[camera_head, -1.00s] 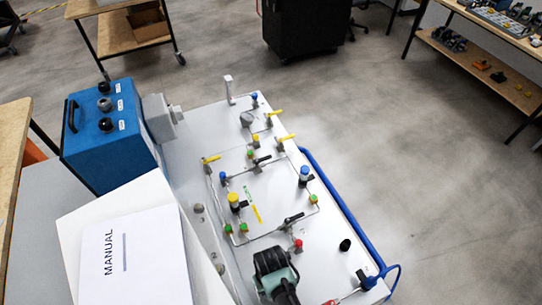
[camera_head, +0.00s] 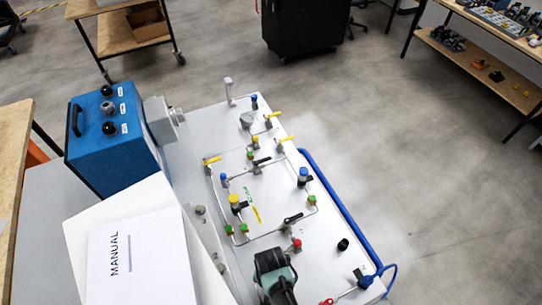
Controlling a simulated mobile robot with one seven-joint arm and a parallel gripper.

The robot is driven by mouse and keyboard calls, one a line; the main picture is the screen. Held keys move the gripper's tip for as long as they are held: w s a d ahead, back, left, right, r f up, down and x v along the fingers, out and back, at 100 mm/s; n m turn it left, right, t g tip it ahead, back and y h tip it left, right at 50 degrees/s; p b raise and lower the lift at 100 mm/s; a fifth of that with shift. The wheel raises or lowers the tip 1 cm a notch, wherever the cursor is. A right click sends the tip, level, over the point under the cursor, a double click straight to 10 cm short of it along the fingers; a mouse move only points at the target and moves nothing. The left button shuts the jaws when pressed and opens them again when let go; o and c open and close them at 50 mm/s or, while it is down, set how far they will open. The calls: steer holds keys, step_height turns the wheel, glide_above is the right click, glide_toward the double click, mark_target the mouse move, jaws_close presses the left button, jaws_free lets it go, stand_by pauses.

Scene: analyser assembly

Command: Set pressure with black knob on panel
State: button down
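The white analyser panel (camera_head: 287,190) fills the middle of the head view, with thin tubing, valves and coloured fittings on it. A small black knob (camera_head: 343,244) stands on the panel near its right front edge. A black and grey-green device (camera_head: 274,272) sits at the panel's front, cut by the lower edge of the picture; I cannot tell whether it is a fixed part or part of my arm. Black knobs (camera_head: 107,91) also sit on top of the blue box (camera_head: 113,139) at the left. My gripper is not clearly visible.
A white manual (camera_head: 140,259) lies at the front left. A blue rail (camera_head: 341,207) runs along the panel's right edge. Yellow-handled valves (camera_head: 274,114) and a grey upright post (camera_head: 229,91) stand up from the panel. The floor (camera_head: 420,170) to the right is clear.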

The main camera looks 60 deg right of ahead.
stand_by(0.3)
steer(key=shift+c, duration=1.5)
jaws_free()
steer(key=shift+r, duration=0.1)
step_height(320, 180, up, 13)
steer(key=shift+b, duration=0.35)
